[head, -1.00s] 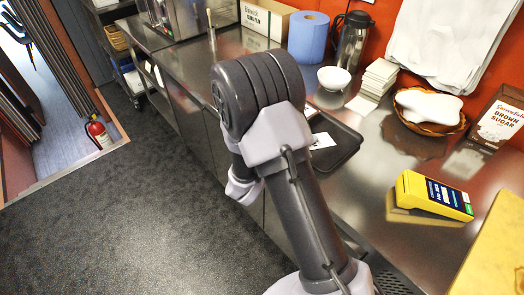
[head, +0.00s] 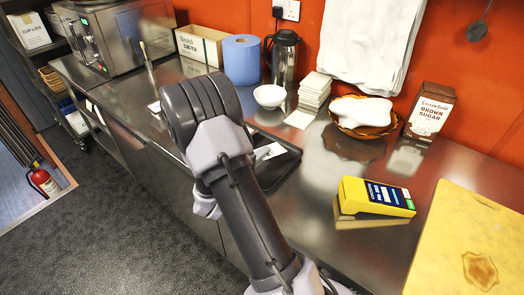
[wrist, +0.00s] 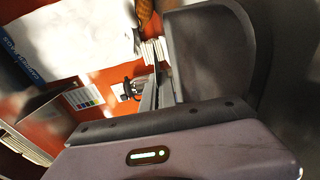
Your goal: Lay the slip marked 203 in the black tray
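The black tray (head: 279,172) lies on the steel counter, partly hidden behind my arm in the head view. A white slip with a dark mark (head: 268,152) lies in its visible part; I cannot read a number on it. Another pale slip (head: 299,118) lies in front of the stack of white cards. My gripper is hidden behind my arm in the head view. In the wrist view only parts of my gripper (wrist: 162,88) show, close up; its opening and any held slip cannot be made out.
A white bowl (head: 270,96), card stack (head: 314,88), steel flask (head: 284,60) and blue roll (head: 241,60) stand behind the tray. Bare counter lies between tray and terminal.

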